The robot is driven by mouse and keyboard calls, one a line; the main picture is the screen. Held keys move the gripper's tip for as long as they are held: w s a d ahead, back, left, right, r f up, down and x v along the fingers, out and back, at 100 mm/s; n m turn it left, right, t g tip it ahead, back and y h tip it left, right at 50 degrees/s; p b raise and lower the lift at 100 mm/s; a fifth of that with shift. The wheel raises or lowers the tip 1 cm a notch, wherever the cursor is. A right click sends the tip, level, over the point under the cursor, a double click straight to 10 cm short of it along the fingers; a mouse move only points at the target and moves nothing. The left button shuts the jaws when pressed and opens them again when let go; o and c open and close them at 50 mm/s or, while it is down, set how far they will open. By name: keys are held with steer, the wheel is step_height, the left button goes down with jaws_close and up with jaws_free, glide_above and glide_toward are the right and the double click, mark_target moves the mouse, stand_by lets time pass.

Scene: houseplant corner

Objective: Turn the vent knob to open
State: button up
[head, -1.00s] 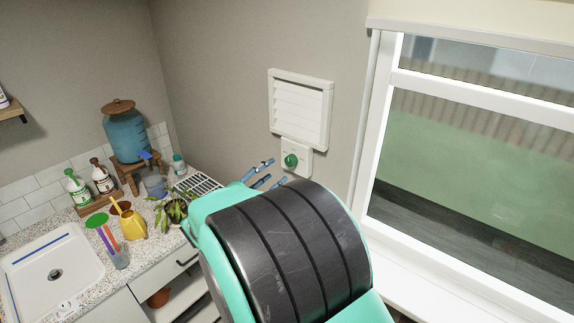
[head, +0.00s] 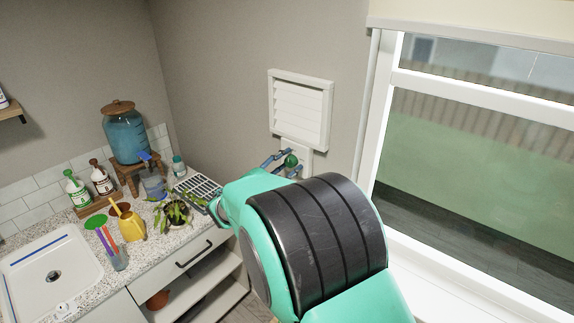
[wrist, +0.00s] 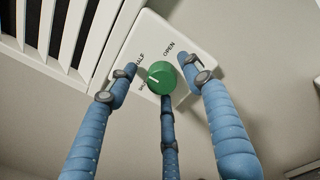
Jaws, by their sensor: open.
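The green vent knob (head: 291,160) sits on a white plate below the louvred vent (head: 300,108) on the wall. In the wrist view the knob (wrist: 162,77) has a white mark pointing left, toward the lower-left label, which is partly hidden. The plate (wrist: 190,40) reads HALF at left and OPEN at upper right. My gripper (head: 287,162) has blue fingers spread around the knob, open. In the wrist view one finger of my gripper (wrist: 159,66) is left of the knob, one right, one below. Gaps show at both sides; contact with the lower finger cannot be told.
The window (head: 470,150) is to the right of the vent. A counter (head: 150,262) at left holds a potted plant (head: 175,212), a yellow watering can (head: 131,226), bottles, a blue water dispenser (head: 126,138) and a sink (head: 50,270). The wall around the plate is bare.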

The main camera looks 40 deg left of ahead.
steer(key=c, duration=1.2)
steer(key=shift+o, duration=0.2)
steer(key=shift+m+b, duration=0.5)
steer(key=shift+b, duration=0.25)
steer(key=m+b, duration=0.2)
steer(key=b, duration=0.1)
steer(key=shift+f+m+b, duration=0.1)
steer(key=shift+m+b, duration=0.2)
steer(key=shift+m, duration=0.1)
steer(key=m+b, duration=0.2)
steer(key=shift+w+m+b, duration=0.1)
steer(key=shift+m+b, duration=0.2)
steer(key=shift+m, duration=0.1)
steer(key=m+b, duration=0.1)
steer(key=m, duration=0.3)
steer(key=shift+d+m+h, duration=0.1)
steer(key=shift+m+h, duration=0.2)
steer(key=shift+f+m+t, duration=0.15)
steer(key=shift+m+t, duration=0.15)
steer(key=shift+m, duration=1.3)
steer(key=shift+o, duration=0.2)
steer(key=shift+f, duration=0.1)
steer(key=shift+c, duration=0.2)
